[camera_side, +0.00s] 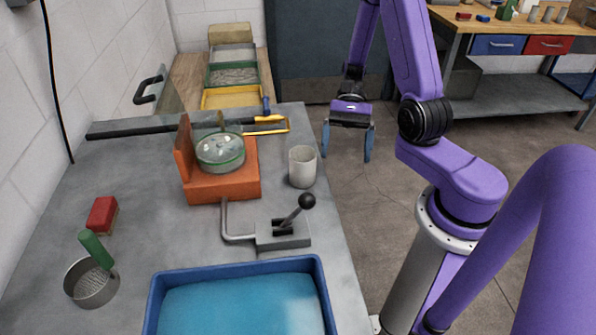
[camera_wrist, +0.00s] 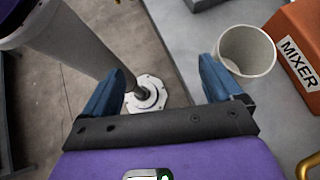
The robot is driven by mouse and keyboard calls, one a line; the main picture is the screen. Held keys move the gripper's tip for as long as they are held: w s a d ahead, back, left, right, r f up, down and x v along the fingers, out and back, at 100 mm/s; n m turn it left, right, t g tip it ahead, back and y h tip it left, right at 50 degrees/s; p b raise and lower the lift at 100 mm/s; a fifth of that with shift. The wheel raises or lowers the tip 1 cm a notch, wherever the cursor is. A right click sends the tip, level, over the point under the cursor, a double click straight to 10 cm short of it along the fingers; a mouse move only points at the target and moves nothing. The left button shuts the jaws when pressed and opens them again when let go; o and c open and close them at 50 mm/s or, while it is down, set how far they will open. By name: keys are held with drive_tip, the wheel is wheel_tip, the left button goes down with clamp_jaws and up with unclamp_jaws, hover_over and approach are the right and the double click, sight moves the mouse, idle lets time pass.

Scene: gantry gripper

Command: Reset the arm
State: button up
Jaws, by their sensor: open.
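My gripper (camera_side: 347,143) hangs at the end of the purple arm, beyond the right edge of the grey bench (camera_side: 110,260), over the floor. Its two blue fingers are spread apart with nothing between them.
An orange mixer (camera_side: 222,188) holds a round lidded dish (camera_side: 220,152). A lever with a black knob (camera_side: 306,202) and a blue tray (camera_side: 235,265) are nearer the front. A red brush (camera_side: 102,214) and a sieve (camera_side: 92,284) sit left. Open floor lies right of the bench.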

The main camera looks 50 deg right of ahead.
drive_tip(key=s+a+r+n+t+h, duration=0.2)
drive_tip(key=s+a+r+n+h, duration=0.2)
drive_tip(key=n, duration=0.8)
drive_tip(key=s+a+r+n+t+h, duration=0.3)
drive_tip(key=s+a+r+n+h, duration=0.1)
drive_tip(key=n, duration=0.8)
drive_tip(key=s+a+r, duration=0.1)
drive_tip(key=s+a, duration=0.1)
drive_tip(key=s, duration=0.1)
drive_tip(key=shift+s+r+n+h, duration=0.15)
drive_tip(key=shift+r+n+h, duration=0.25)
